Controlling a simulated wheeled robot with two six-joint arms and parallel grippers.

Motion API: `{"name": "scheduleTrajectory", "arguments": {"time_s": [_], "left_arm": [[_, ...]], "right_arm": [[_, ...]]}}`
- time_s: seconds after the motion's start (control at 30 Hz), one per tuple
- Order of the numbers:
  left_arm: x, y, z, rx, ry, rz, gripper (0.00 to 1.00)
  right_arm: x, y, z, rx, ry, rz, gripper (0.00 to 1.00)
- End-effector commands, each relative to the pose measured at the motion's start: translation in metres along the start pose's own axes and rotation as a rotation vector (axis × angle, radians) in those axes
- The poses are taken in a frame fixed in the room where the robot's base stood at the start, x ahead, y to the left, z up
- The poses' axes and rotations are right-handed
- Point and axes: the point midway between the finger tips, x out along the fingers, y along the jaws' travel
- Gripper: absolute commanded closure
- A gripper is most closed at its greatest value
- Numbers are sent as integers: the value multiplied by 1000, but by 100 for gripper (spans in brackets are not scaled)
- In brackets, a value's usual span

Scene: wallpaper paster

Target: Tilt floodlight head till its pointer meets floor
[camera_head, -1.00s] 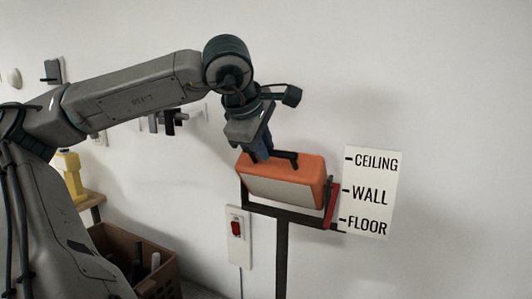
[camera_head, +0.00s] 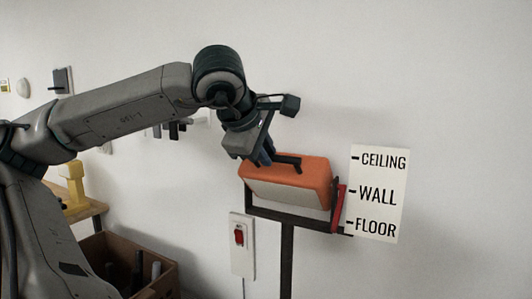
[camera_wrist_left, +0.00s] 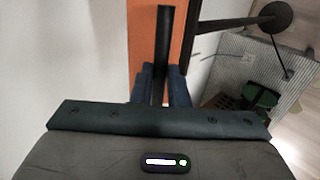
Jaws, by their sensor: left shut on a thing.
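The floodlight head (camera_head: 300,178), orange with a pale front face, sits in a dark bracket on a post against the wall. My left gripper (camera_head: 270,160) is shut on the black handle (camera_head: 288,162) on its top; the fingers partly hide the handle. In the left wrist view the handle (camera_wrist_left: 163,50) runs between the blue fingers (camera_wrist_left: 160,88), with the orange head (camera_wrist_left: 146,40) behind it. A red piece (camera_head: 339,208) at the head's right side stands beside the label card (camera_head: 376,195). A dark tip shows near the FLOOR tick; whether they meet is unclear. My right gripper is out of view.
A wall switch plate (camera_head: 241,245) with a red rocker is left of the post. An open brown box (camera_head: 165,285) with tools and a wooden table with a yellow object (camera_head: 72,185) are at lower left. The wall right of the card is clear.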

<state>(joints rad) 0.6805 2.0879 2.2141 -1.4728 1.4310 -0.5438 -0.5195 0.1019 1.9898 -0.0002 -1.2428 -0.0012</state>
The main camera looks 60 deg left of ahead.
Motion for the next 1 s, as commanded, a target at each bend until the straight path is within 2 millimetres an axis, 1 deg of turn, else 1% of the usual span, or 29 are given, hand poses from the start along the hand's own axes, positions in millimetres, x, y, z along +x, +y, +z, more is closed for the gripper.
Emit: {"name": "scheduleTrajectory", "arguments": {"time_s": [0.27, 0.3, 0.4, 0.67, 0.77, 0.87, 0.9, 1.0], "left_arm": [[1, -3, 1, 3, 1, -7, 100], [1, -3, 1, 3, 1, -8, 82], [1, -3, 1, 3, 1, -7, 64], [0, -2, 0, 2, 1, -4, 64], [-4, -1, 0, 2, 1, -3, 64], [-16, 0, 0, 1, 3, -1, 64], [-23, 0, 0, 1, 4, 0, 64], [-42, 1, -1, 1, 5, 0, 64]], "right_arm": [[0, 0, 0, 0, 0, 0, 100], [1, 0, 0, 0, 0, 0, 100], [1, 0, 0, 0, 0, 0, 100], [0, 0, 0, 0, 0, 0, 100], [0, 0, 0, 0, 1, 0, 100], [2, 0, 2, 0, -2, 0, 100], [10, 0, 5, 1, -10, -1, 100], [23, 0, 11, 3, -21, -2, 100]]}}
